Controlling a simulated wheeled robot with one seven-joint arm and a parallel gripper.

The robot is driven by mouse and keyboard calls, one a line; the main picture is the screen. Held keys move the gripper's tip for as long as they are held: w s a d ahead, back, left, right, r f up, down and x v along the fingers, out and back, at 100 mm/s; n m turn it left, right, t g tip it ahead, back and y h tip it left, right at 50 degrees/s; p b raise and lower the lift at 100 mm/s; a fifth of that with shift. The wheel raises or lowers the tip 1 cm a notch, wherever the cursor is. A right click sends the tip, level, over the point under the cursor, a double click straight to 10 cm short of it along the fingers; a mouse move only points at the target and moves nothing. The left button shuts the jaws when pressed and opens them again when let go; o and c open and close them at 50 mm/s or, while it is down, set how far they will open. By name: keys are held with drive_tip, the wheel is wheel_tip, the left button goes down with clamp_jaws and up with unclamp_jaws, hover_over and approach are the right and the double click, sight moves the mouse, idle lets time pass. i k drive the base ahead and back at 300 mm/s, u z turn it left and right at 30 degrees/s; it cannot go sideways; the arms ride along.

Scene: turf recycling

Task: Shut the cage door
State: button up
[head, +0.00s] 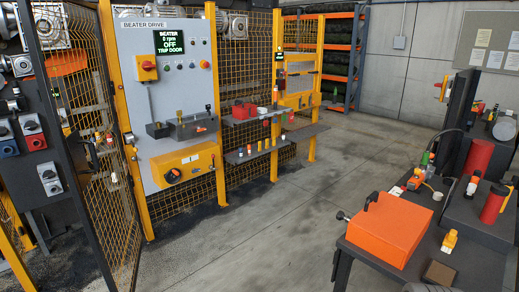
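The cage door appears to be the dark-framed panel of yellow mesh (108,215) at the left in the head view. It stands at a steep angle to the yellow-framed cage front and seems open. Its latch cannot be made out clearly. The grey control panel (140,100) beside it is headed "BEATER DRIVE". Its display (169,42) reads "BEATER 0 rpm OFF TRIP DOOR". My gripper is not in view, so its state and its distance from the door do not show.
A bench (455,265) with an orange box (388,232) and several small items stands at the right. Narrow shelves (250,152) project from the cage front. Switches (33,125) are mounted at the far left. The concrete floor (270,225) between cage and bench is clear.

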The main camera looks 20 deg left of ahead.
sight(70, 150)
drive_tip(key=u, duration=1.05)
drive_tip(key=i, duration=1)
drive_tip(key=u, duration=0.9)
drive_tip(key=i, duration=0.65)
drive_tip(key=u, duration=0.55)
drive_tip(key=i, duration=0.85)
drive_tip(key=u, duration=0.55)
